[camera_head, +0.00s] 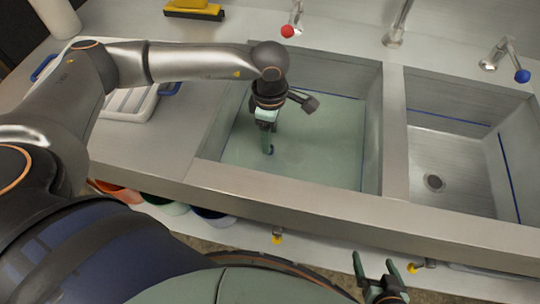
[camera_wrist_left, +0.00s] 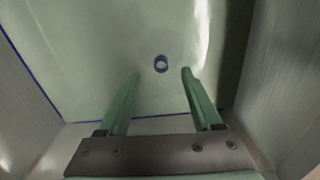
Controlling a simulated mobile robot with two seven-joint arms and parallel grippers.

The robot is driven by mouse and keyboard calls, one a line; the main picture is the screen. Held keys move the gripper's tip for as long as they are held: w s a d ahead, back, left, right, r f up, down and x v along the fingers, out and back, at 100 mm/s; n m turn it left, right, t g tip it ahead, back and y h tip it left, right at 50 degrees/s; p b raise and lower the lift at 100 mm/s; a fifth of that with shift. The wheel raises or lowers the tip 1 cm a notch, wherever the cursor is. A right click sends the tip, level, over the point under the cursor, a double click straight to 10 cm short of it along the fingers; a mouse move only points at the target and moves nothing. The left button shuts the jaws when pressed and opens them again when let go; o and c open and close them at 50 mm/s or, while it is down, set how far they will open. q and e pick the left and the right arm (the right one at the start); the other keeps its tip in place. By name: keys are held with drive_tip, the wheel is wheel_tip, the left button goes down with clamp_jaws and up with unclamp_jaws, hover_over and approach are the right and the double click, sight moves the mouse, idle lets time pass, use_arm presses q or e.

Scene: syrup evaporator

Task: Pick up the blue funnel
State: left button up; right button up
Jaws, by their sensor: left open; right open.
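My left gripper (camera_head: 267,146) reaches down into the left sink, over pale green liquid. In the left wrist view its two green fingers (camera_wrist_left: 158,72) are apart with nothing between them. My right gripper (camera_head: 374,263) is open and empty, in front of the counter.
Steel walls enclose the left sink (camera_head: 372,130). The right sink (camera_head: 465,170) has a bare bottom with a drain. Taps with a red knob (camera_head: 288,31) and a blue knob (camera_head: 522,76) stand behind. A white rack (camera_head: 130,104) is left. Several coloured containers (camera_head: 165,207) sit below the front edge.

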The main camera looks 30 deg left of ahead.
sight(270, 156)
use_arm(q)
drive_tip(key=shift+s+f, duration=0.1)
drive_tip(key=shift+f, duration=3.1)
drive_tip(key=shift+c, duration=0.3)
clamp_jaws()
